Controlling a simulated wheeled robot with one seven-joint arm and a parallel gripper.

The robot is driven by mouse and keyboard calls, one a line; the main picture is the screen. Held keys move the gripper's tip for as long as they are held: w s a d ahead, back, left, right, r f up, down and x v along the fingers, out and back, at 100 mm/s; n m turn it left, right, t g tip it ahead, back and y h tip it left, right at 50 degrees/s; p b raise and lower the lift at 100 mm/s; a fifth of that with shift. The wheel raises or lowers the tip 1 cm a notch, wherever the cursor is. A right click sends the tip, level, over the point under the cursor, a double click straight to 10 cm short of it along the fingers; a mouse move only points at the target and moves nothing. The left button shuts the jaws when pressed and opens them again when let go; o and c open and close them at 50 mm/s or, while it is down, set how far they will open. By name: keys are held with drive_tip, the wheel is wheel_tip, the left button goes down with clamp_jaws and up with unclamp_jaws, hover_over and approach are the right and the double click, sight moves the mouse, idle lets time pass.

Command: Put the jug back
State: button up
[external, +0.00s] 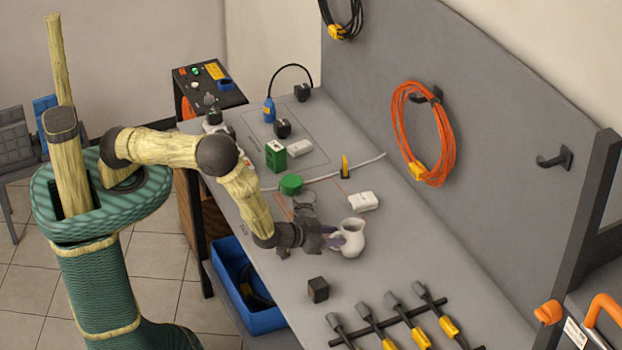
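The white jug (352,238) stands upright on the grey workbench (400,262), near the middle of its width. My gripper (336,241) reaches in low from the left and is at the jug's left side. Its fingertips overlap the jug in this view, and I cannot tell whether they are closed on it or only beside it. The jug's left side is partly hidden by the fingers.
A small dark cube (318,289) sits in front of the gripper. Behind are a white box (363,201), a green round object (291,184) and a green block (275,154). A rack of cables (390,322) lies at the front. The bench right of the jug is clear.

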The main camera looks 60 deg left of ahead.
drive_tip(key=shift+r, duration=0.1)
drive_tip(key=b+v, duration=0.3)
drive_tip(key=v, duration=0.9)
idle(0.4)
drive_tip(key=w+a+r+g+h, duration=0.1)
drive_tip(key=a+r+g, duration=0.2)
drive_tip(key=a, duration=0.4)
drive_tip(key=w+a+r+g, duration=0.1)
drive_tip(key=a+r+g, duration=0.1)
drive_tip(key=a+g, duration=0.35)
drive_tip(key=s+a+r+g, duration=0.1)
drive_tip(key=s+a+r, duration=0.2)
drive_tip(key=a, duration=0.6)
drive_tip(key=s+a+r+g+y, duration=0.1)
drive_tip(key=s+a+r, duration=0.2)
drive_tip(key=s+a, duration=0.5)
drive_tip(key=shift+a, duration=0.75)
